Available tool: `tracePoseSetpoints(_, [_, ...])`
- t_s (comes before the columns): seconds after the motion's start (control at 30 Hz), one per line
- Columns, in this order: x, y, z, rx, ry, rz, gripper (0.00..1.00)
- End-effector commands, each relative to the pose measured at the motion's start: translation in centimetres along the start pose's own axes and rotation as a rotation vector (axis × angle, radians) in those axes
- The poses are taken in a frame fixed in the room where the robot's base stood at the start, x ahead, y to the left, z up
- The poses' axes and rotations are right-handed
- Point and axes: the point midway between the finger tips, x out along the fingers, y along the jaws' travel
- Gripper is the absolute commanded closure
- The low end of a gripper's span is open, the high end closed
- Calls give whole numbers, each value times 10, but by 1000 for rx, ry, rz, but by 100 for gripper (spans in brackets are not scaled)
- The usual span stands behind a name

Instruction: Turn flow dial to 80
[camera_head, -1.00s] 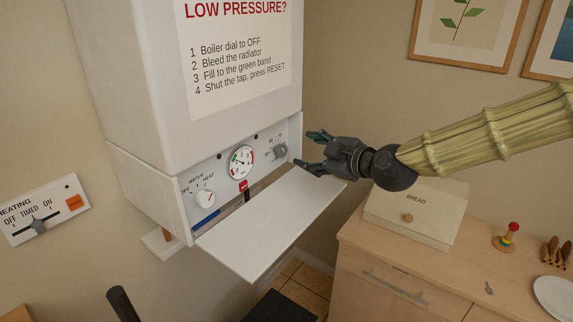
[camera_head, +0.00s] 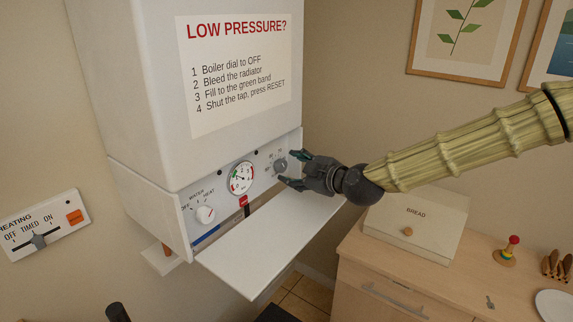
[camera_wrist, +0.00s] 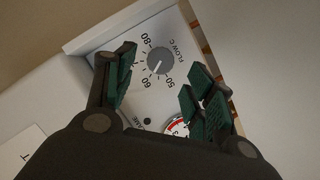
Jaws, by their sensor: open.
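The flow dial (camera_head: 280,166) is a small grey knob at the right end of the boiler's control panel. In the wrist view the flow dial (camera_wrist: 160,61) lies under the words FLOW C, with 50, 60 and 80 printed around it. Its white mark points toward the lower left, near 60. My gripper (camera_head: 292,169) is open in front of the dial, its green-padded fingers pointing at the panel. In the wrist view the fingers stand on either side of the dial, apart from it. I cannot tell the exact distance to the panel.
The pressure gauge (camera_head: 242,178) and the water/heat dial (camera_head: 205,214) are to the left on the same panel. The lowered white flap (camera_head: 270,245) juts out below. A bread box (camera_head: 415,223) stands on the wooden counter at the right.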

Motion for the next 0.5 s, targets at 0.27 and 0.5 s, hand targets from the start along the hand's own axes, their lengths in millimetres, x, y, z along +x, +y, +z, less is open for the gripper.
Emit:
tracePoseSetpoints(0.27, [26, 1, 0, 1, -1, 0, 46])
tracePoseSetpoints(0.5, [40, 0, 0, 2, -1, 0, 46])
